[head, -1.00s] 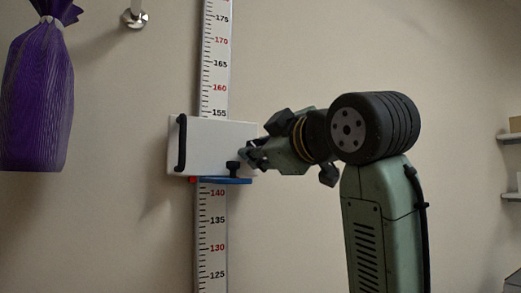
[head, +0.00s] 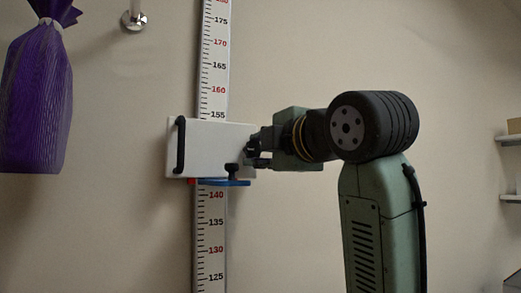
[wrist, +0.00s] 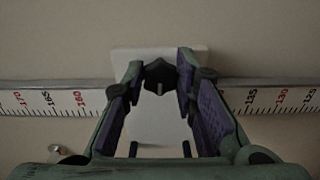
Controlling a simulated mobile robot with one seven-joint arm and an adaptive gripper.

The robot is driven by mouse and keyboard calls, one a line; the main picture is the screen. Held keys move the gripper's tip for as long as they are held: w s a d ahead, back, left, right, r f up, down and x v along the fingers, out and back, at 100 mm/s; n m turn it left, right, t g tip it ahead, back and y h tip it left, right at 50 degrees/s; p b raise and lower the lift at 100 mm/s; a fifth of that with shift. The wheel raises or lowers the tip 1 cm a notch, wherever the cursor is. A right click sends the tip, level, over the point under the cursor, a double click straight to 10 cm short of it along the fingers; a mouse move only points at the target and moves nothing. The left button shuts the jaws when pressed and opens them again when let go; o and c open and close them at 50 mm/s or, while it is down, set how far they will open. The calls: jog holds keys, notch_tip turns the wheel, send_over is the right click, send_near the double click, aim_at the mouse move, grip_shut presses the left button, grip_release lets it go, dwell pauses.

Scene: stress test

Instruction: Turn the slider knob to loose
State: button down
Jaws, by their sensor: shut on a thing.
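The white slider (head: 205,150) sits on the vertical measuring scale, between about the 140 and 155 marks in the head view. It has a black handle on its left and a blue strip below. My gripper (head: 252,150) is at the slider's right side, and its fingers hide what they hold there. In the wrist view my gripper (wrist: 160,78) has its purple-padded fingers on both sides of the dark lobed slider knob (wrist: 159,73). It is shut on this knob. A pale mark shows on the knob. No loose or tight label is legible.
The measuring scale (head: 212,240) runs up the wall above and below the slider. A purple bag (head: 35,105) hangs at the left, beside a metal wall fitting (head: 134,20). Shelves (head: 510,140) are at the far right. The wall between is bare.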

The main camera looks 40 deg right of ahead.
jog(key=shift+r, duration=0.1)
dwell(0.5)
jog(key=c, duration=1.3)
grip_release()
jog(key=v, duration=1.2)
